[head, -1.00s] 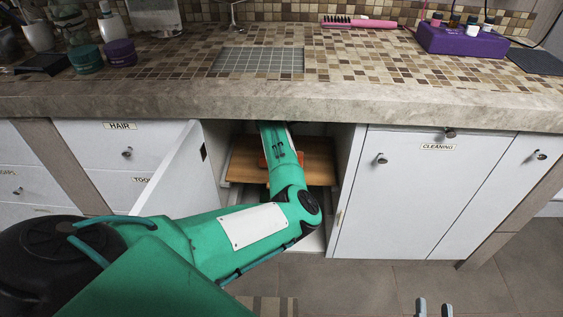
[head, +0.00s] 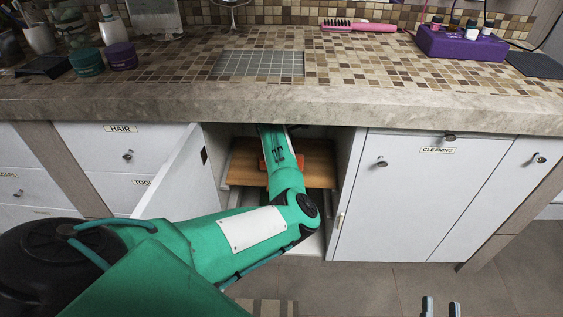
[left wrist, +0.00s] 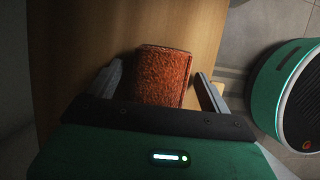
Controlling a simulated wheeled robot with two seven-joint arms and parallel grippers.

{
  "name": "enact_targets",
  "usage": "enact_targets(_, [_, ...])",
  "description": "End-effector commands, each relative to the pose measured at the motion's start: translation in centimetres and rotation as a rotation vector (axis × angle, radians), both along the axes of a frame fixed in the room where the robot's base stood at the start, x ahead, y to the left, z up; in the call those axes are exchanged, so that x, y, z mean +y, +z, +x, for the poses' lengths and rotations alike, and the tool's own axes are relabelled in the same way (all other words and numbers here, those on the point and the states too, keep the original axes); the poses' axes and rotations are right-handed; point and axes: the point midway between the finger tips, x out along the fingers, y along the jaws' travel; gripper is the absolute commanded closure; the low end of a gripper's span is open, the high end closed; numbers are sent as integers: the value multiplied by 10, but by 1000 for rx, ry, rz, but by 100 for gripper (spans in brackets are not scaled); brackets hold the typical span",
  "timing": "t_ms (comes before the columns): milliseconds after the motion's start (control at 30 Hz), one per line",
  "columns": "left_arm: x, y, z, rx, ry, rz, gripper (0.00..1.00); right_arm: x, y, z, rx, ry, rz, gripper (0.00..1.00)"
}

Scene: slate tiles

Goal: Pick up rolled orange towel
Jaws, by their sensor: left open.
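The rolled orange towel (left wrist: 162,78) lies on a wooden shelf (left wrist: 213,30) inside the open cabinet, and its fuzzy rust-orange side fills the space between my left gripper's fingers. My left gripper (left wrist: 160,70) is open, with one finger on each side of the towel and a narrow gap showing at each side. In the head view, a bit of the orange towel (head: 264,162) shows beside my left forearm, which reaches into the cabinet and hides the left gripper. My right gripper (head: 441,307) is at the bottom edge of the head view, its two fingertips apart and nothing between them.
The open white cabinet door (head: 180,178) stands left of my left arm, and the closed cleaning cabinet (head: 395,205) is on the right. The thick stone countertop edge (head: 400,112) is above the opening. A purple box (head: 462,44) and a pink brush (head: 358,25) sit on the counter.

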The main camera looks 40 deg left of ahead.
Motion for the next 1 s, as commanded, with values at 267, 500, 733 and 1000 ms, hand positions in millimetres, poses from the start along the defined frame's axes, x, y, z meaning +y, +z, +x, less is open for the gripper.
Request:
enact_targets(267, [0, -1, 0, 0, 1, 0, 18, 0, 5, 0, 0, 0, 0, 64])
enact_targets(500, [0, -2, 0, 0, 1, 0, 18, 0, 4, 0, 0, 0, 0, 64])
enact_targets(733, [0, -2, 0, 0, 0, 0, 54, 0, 4, 0, 0, 0, 0, 64])
enact_targets(1000, [0, -2, 0, 0, 0, 0, 69, 0, 4, 0, 0, 0, 0, 64])
